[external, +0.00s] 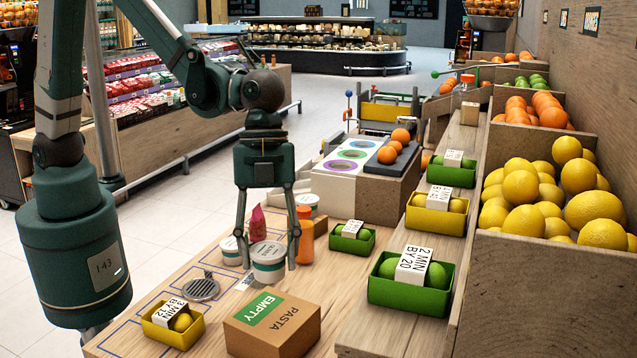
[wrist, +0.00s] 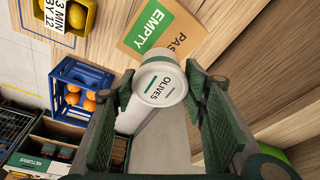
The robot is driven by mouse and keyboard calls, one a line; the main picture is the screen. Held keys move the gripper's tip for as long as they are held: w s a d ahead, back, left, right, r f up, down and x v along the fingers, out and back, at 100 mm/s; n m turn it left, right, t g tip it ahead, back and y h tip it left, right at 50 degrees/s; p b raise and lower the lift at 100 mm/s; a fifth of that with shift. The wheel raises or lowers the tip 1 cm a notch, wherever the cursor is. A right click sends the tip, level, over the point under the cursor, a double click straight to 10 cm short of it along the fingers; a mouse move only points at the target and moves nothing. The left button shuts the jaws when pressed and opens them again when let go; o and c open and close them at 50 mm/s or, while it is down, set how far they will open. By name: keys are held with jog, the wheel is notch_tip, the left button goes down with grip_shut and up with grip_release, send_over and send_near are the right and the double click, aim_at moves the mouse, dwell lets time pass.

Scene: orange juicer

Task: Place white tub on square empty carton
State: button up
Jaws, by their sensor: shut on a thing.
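A white tub (external: 269,270) with a pale lid is between the fingers of my gripper (external: 267,258) in the external view. The wrist view shows the tub (wrist: 160,84) from above, its lid reading OLIVES, with the gripper's green finger pads (wrist: 163,96) on both sides. The gripper is shut on it. The square carton (external: 272,326), brown and marked PASTA and EMPTY, sits on the wooden counter nearer the external camera. The wrist view shows the carton (wrist: 133,40) just beyond the tub, partly covered by it. How far the tub is above the counter is hard to tell.
Another white tub (external: 231,252) and an orange bottle (external: 305,240) stand close to the gripper. A pink packet (external: 257,226) is behind. A yellow basket (external: 158,332) is left of the carton; a green basket (external: 365,243) is to the right. The carton's top is clear.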

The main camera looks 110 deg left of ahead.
aim_at(269, 242)
jog(key=shift+f, duration=2.5)
jog(key=shift+f, duration=0.1)
jog(key=shift+f, duration=2)
jog(key=shift+f, duration=0.2)
jog(key=o, duration=0.9)
jog(key=shift+r, duration=0.1)
jog(key=shift+o, duration=0.2)
jog(key=shift+r, duration=0.2)
jog(key=shift+v, duration=5.95)
jog(key=shift+a, duration=0.1)
